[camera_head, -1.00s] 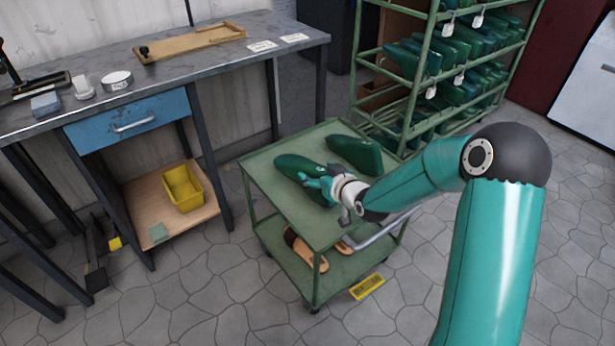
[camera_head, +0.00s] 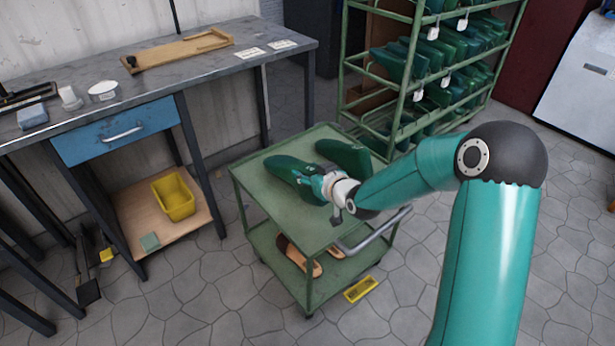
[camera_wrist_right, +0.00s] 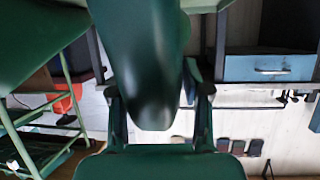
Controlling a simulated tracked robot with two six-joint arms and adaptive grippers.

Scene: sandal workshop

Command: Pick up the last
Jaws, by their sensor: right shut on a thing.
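A dark green last (camera_head: 288,166) is held by my right gripper (camera_head: 318,186) over the top shelf of the green trolley (camera_head: 290,208). It seems slightly above the shelf, but I cannot see a clear gap. In the right wrist view the last (camera_wrist_right: 147,65) is between the two fingers (camera_wrist_right: 160,105), which are shut on it. A second green last (camera_head: 345,156) lies on the trolley top behind it, close by. My left gripper is in neither view.
Sandals (camera_head: 298,258) lie on the trolley's lower shelf, and its handle (camera_head: 375,232) is at the right. A green rack (camera_head: 400,92) of many lasts stands behind. A workbench (camera_head: 200,78) with a blue drawer (camera_head: 118,131) is left. A yellow bin (camera_head: 173,196) sits beneath.

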